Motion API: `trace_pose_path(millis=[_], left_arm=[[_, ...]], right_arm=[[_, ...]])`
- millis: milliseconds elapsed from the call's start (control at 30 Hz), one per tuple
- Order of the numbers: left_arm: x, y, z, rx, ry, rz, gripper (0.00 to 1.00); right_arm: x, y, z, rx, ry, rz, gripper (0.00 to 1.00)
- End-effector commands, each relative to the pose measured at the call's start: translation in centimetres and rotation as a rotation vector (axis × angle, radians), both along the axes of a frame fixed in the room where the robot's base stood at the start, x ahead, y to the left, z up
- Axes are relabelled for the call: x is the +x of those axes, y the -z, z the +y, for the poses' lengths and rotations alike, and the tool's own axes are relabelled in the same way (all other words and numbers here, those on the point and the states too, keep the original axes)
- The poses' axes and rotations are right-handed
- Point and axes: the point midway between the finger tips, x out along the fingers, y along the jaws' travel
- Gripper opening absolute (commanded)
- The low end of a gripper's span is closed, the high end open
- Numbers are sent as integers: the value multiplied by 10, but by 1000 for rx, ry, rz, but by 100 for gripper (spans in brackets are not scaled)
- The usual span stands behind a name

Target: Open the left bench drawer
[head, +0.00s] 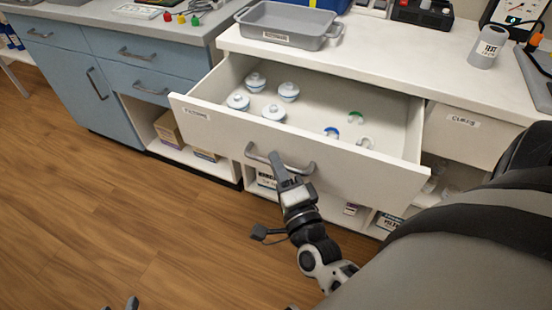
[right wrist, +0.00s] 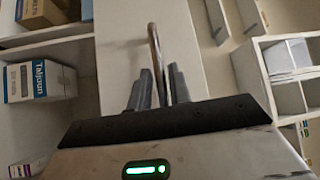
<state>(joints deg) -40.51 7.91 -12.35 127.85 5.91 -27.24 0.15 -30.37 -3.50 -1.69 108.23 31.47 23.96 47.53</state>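The left bench drawer (head: 330,172) of the white bench is pulled well out, and its inside shows in the head view. My right gripper (head: 277,163) is at the drawer's grey bar handle (head: 305,168). In the right wrist view the handle bar (right wrist: 154,45) runs between the two fingers (right wrist: 161,88), which are close around it. Only what look like the fingertips of my left gripper (head: 120,305) show at the bottom edge of the head view, apart from each other, over the floor and away from the drawer.
Several white lidded pots (head: 273,112) and small coloured pieces (head: 355,118) lie in the drawer. A closed drawer (head: 470,130) is to its right. Blue cabinets (head: 100,70) stand left. The wooden floor (head: 110,210) is clear.

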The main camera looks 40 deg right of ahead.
Motion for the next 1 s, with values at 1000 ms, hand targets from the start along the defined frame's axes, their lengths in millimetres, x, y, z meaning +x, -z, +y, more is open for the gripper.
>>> trace_pose_path(millis=[1000], left_arm=[[1,0,-1,0,1,-6,36]], right_arm=[[-48,11,57,-327,-208,168,20]])
